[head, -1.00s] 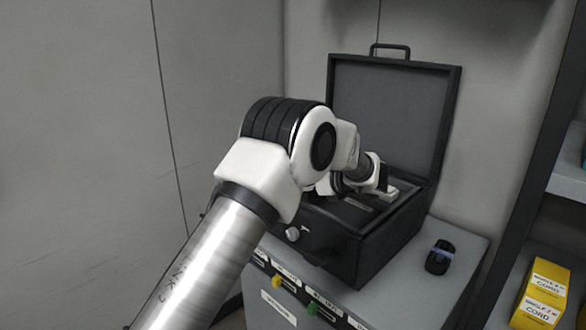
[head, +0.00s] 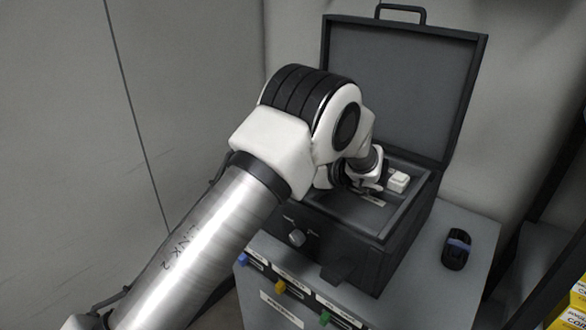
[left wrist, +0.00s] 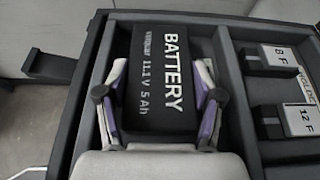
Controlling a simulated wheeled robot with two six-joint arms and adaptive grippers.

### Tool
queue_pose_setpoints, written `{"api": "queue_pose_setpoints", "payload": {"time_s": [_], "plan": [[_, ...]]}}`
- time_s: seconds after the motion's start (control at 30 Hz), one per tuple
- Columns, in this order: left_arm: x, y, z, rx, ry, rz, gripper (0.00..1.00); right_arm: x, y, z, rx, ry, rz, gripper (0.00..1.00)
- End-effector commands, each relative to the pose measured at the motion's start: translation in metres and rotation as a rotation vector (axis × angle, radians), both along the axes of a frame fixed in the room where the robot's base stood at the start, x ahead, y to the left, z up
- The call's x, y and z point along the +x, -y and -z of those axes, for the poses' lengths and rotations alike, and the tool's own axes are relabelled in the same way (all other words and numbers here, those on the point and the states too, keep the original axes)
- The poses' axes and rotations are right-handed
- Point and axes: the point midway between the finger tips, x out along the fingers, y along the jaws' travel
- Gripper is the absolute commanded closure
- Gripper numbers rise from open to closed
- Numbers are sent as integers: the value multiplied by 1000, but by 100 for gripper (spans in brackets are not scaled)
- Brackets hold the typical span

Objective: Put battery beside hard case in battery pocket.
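The black battery (left wrist: 163,80), with white lettering, lies face up inside the open black hard case (left wrist: 75,110), in a compartment along its left part in the left wrist view. My left gripper (left wrist: 160,95) has one finger on each side of the battery. The fingers are spread about as wide as the battery, and I see narrow gaps beside it, though contact lower down is hard to judge. In the head view the hard case (head: 335,255) stands with its lid raised, and my left gripper (head: 368,186) reaches down into it. The battery is hidden there by my arm. My right gripper is not in view.
Two dark blocks labelled 8 F (left wrist: 265,58) and 12 F (left wrist: 280,122) sit in the case beside the battery. A black device with a blue band (head: 457,250) lies on the grey cabinet (head: 425,290), right of the case.

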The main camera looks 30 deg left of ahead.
Motion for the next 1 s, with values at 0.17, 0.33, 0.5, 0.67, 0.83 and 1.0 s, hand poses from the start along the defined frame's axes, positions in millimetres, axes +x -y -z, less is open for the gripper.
{"api": "queue_pose_setpoints", "payload": {"time_s": [0.17,0.33,0.5,0.67,0.83,1.0], "plan": [[-1,1,2,-2,-4,1,23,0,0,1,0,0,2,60],[0,1,2,-2,-3,0,23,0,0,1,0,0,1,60],[-1,16,-4,0,0,3,23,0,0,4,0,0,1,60],[-3,52,-20,2,1,5,23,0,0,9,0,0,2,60],[-7,90,-36,2,1,3,23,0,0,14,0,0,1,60],[-9,109,-44,-1,-2,1,23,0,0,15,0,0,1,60]]}}
